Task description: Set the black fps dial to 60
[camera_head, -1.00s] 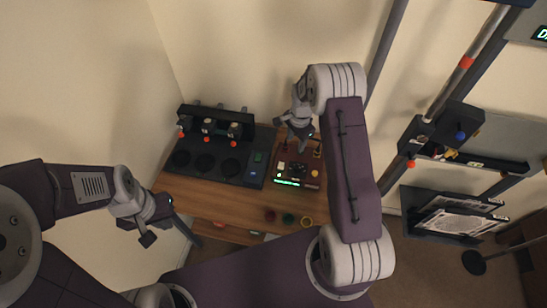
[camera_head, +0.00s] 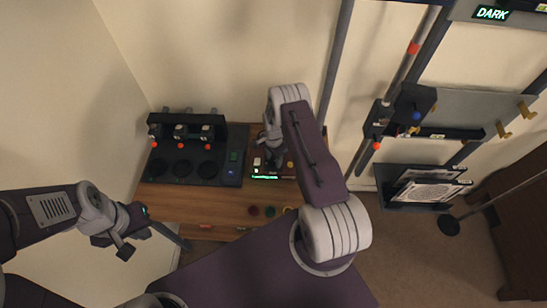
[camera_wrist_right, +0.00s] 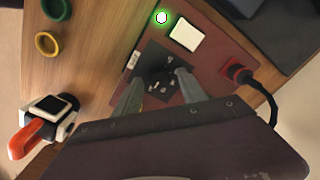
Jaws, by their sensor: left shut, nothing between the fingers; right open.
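The dark red control box (camera_wrist_right: 215,70) fills the middle of the right wrist view. On it the black fps dial (camera_wrist_right: 154,62) sits among small pale markings too small to read. My right gripper (camera_wrist_right: 156,88) is open, its two fingers on either side of the dial's marked area; I cannot tell if they touch it. In the head view the box (camera_head: 266,177) shows a lit green strip, and my right gripper (camera_head: 272,153) hides the dial. My left gripper (camera_head: 127,232) is shut and empty, left of the table and away from the box.
Beside the dial are a white button (camera_wrist_right: 185,35), a green-lit button (camera_wrist_right: 162,18) and a red plug (camera_wrist_right: 236,73) with a black cable. Green (camera_wrist_right: 55,8) and yellow (camera_wrist_right: 48,43) rings lie on the wood. A black station (camera_head: 190,165) stands left of the box.

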